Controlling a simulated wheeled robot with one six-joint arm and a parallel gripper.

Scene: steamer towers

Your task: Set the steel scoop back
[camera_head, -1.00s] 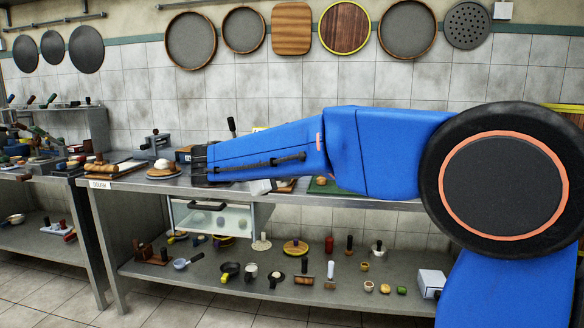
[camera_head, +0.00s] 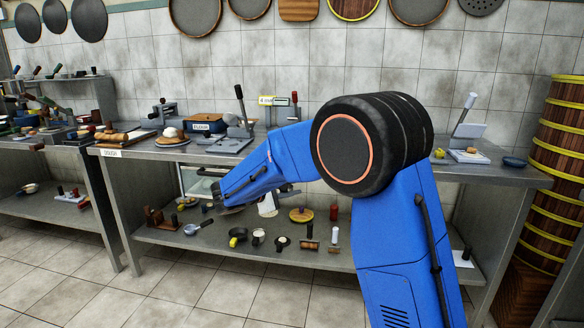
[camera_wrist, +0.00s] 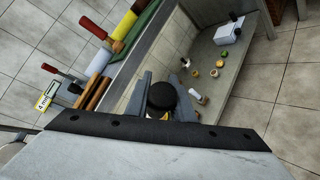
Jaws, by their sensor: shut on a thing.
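My gripper (camera_head: 218,194) is in front of the work table's front edge, below the tabletop and above the lower shelf. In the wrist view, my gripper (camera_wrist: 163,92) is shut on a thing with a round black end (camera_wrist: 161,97). A small yellow patch shows beneath that end. The rest of the held thing is hidden, so I cannot tell from its shape whether it is the steel scoop. A small scoop-like tool (camera_head: 198,227) lies on the lower shelf, left of my gripper.
The work table (camera_head: 130,154) carries a lever press (camera_head: 240,115), a dough ball on a board (camera_head: 170,134) and other tools. The lower shelf (camera_head: 200,245) holds several pans, lids and small pieces. Stacked steamers (camera_head: 560,150) stand at the right. The floor in front is free.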

